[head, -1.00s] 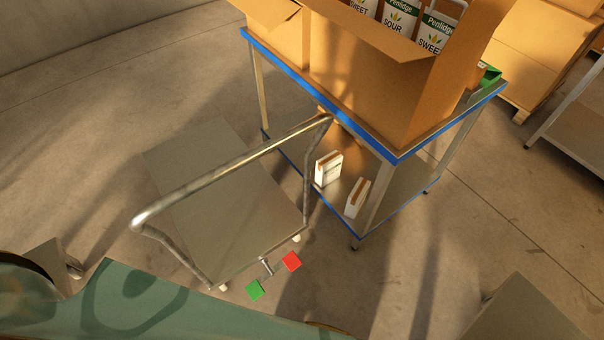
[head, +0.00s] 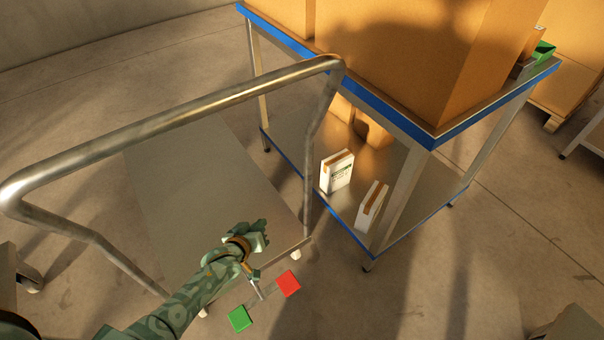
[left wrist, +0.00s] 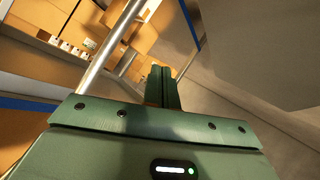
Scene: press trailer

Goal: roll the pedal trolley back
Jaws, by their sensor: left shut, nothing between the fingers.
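The pedal trolley is a flat grey platform (head: 195,190) with a tubular metal push handle (head: 180,112) standing at its near side. A red pedal (head: 289,283) and a green pedal (head: 240,319) sit at its near end, low by the floor. My left gripper (head: 262,232) is shut and empty. In the head view it appears over the near end of the platform, below the handle's top bar and apart from it. In the left wrist view its fingers (left wrist: 162,88) are together, with a metal tube (left wrist: 112,45) beyond them to the left. My right gripper is not in view.
A blue-edged table (head: 435,140) stands right beside the trolley, with large cardboard boxes (head: 390,60) on top and small white boxes (head: 337,172) on its lower shelf. A pallet with cartons (head: 560,90) is at the back right. Floor (head: 480,270) is open at the lower right.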

